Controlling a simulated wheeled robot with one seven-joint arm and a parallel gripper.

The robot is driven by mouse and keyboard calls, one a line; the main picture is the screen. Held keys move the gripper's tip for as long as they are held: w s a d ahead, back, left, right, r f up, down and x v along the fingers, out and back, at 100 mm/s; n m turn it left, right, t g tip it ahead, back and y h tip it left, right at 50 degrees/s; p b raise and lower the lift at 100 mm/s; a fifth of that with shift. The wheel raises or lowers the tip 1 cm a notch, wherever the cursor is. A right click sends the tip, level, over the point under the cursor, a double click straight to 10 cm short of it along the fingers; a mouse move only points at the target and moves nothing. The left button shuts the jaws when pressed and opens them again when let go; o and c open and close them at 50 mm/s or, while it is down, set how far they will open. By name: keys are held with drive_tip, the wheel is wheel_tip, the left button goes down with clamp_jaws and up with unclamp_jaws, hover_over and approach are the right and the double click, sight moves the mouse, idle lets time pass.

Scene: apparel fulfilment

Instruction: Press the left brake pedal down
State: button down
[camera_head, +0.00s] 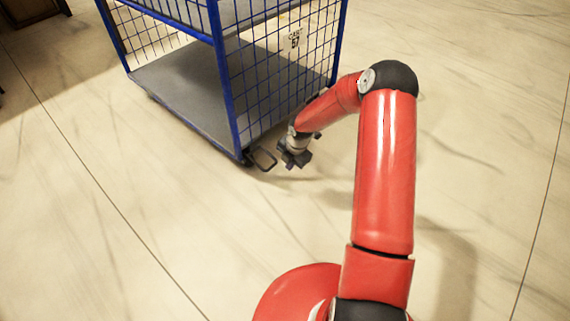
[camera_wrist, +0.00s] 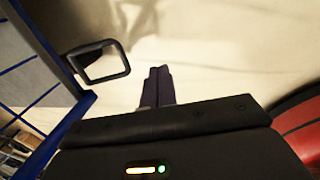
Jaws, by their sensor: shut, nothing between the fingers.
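A blue wire cage cart (camera_head: 225,75) stands on the floor. A black looped brake pedal (camera_head: 263,160) sticks out low at its near corner, close to the floor. My gripper (camera_head: 295,162) is just right of the pedal, low beside the cart, with a small gap between them. In the wrist view the pedal (camera_wrist: 100,63) shows as a dark rectangular frame left of my gripper's fingertips (camera_wrist: 160,72). The fingers are together with nothing between them. The pedal's mount is partly hidden by the cart's corner.
The pale floor (camera_head: 120,230) is clear in front and to the right. A dark piece of furniture (camera_head: 30,10) stands at the top left.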

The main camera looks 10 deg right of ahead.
drive_tip(key=shift+s+d+r+p, duration=0.2)
drive_tip(key=shift+s+d+r, duration=0.35)
drive_tip(key=shift+r, duration=0.25)
drive_tip(key=shift+s+d+r+p, duration=0.15)
drive_tip(key=shift+s+d+r, duration=0.15)
drive_tip(key=shift+s+r, duration=0.45)
drive_tip(key=shift+w+r, duration=0.1)
drive_tip(key=shift+w, duration=0.05)
drive_tip(key=s+r+m+t+h+p, duration=0.15)
drive_tip(key=s+r+m, duration=0.4)
drive_tip(key=r, duration=0.95)
drive_tip(key=s+r+m+h+p, duration=0.25)
drive_tip(key=s+r+m, duration=0.3)
drive_tip(key=r, duration=0.85)
drive_tip(key=s+a+r+m+t+y+p, duration=0.1)
drive_tip(key=s+r+m+p, duration=0.1)
drive_tip(key=s+r+m, duration=0.5)
drive_tip(key=s+a+r+m+t+y+p, duration=0.1)
drive_tip(key=s+r+m+p, duration=0.1)
drive_tip(key=s+r+m, duration=0.5)
drive_tip(key=s, duration=0.5)
drive_tip(key=shift+s+a+r+y+p, duration=0.3)
drive_tip(key=shift+s+a+r, duration=0.05)
drive_tip(key=shift+s+a, duration=0.05)
drive_tip(key=shift+w, duration=0.1)
